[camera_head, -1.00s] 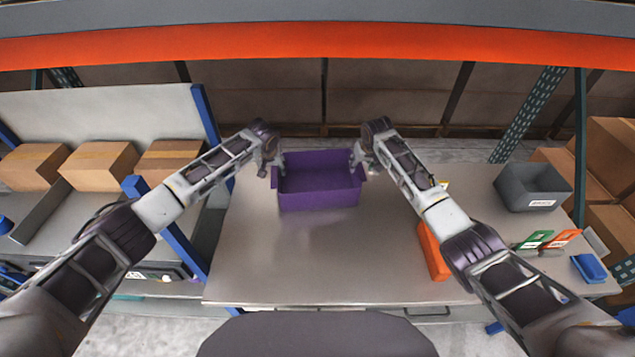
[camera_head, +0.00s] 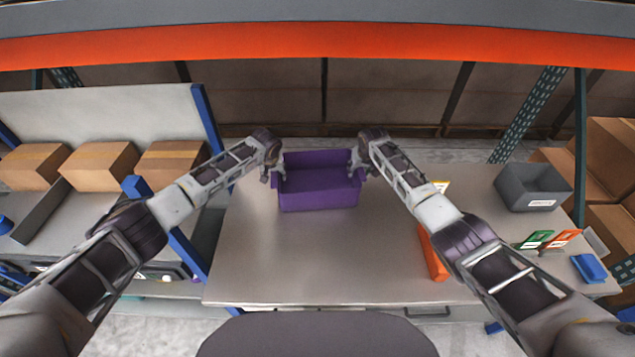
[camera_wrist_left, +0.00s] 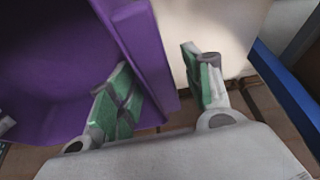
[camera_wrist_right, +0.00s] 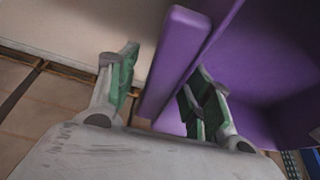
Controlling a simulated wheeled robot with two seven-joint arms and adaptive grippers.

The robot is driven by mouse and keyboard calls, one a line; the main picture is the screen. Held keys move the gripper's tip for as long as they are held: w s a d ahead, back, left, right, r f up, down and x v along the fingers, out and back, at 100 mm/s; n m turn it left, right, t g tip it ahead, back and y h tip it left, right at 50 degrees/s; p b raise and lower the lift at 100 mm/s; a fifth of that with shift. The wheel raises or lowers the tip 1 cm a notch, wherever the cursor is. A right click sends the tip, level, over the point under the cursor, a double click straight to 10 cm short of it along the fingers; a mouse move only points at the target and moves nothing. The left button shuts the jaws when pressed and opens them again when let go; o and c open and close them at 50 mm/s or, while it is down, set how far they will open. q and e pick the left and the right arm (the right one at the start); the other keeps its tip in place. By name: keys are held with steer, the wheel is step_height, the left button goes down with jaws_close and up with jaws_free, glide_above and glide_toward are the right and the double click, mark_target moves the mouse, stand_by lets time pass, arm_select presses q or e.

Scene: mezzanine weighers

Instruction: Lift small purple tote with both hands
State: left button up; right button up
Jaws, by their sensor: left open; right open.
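The small purple tote (camera_head: 319,198) stands upright on the grey table. My left gripper (camera_head: 272,174) is at its left end, and my right gripper (camera_head: 356,166) is at its right end. In the left wrist view, the open fingers of my left gripper (camera_wrist_left: 160,70) stand on either side of the tote's end rim (camera_wrist_left: 150,55). In the right wrist view, the open fingers of my right gripper (camera_wrist_right: 165,68) also straddle the rim (camera_wrist_right: 172,62) at the other end. One finger of each is over the inside. Neither gripper is closed on the rim.
The table (camera_head: 320,260) is clear in front of the tote. An orange item (camera_head: 434,256) lies beside my right arm. A grey bin (camera_head: 533,187) stands at the right.

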arm_select(q)
jaws_close()
arm_select(e)
jaws_close()
arm_select(q)
steer(key=shift+r, duration=0.25)
arm_select(e)
steer(key=shift+r, duration=0.25)
